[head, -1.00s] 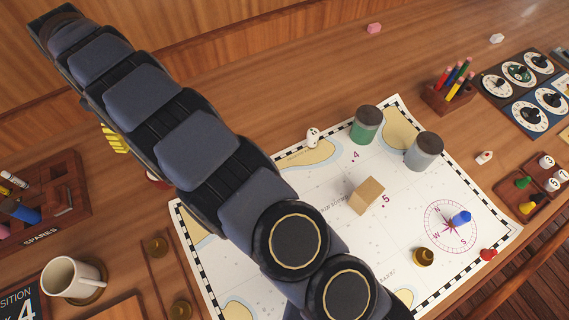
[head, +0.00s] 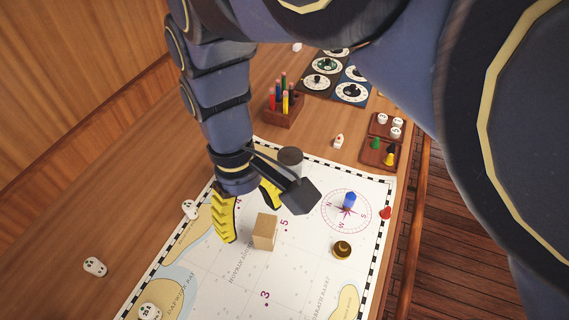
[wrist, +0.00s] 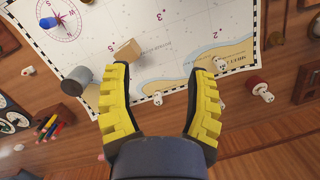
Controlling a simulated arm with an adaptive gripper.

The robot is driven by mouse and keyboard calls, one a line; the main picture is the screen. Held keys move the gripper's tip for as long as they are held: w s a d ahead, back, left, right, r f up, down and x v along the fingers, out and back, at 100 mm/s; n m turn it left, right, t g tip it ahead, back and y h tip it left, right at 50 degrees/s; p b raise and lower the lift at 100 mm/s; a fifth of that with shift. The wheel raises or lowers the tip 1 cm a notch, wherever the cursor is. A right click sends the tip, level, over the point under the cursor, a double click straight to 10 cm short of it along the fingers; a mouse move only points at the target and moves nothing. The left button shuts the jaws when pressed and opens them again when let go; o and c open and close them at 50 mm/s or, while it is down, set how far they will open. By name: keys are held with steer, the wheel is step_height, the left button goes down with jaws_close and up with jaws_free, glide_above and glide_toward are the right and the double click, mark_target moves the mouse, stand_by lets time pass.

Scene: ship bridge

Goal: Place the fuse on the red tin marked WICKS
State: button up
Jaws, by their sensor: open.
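My gripper (head: 248,205) is open and empty above the upper part of the chart (head: 215,285), near a grey tin (head: 290,157). In the wrist view its yellow fingers (wrist: 162,72) are wide apart, with chart edge and bare wood between them. A small red and pale round container (wrist: 255,85) sits beyond the right finger, off the chart's edge; it may be the red tin, but no WICKS lettering is readable. It does not show in the head view now.
A wooden block (head: 264,231), a brass knob-like piece (head: 342,250) and a blue piece (head: 349,200) stand on the chart. A pencil holder (head: 283,108), dial panels (head: 351,92) and a peg tray (head: 370,153) lie beyond.

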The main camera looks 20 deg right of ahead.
steer(key=s+d+m, duration=0.4)
steer(key=s, duration=0.5)
steer(key=shift+s+d+f, duration=0.15)
steer(key=shift+d+f, duration=0.2)
steer(key=shift+d, duration=0.05)
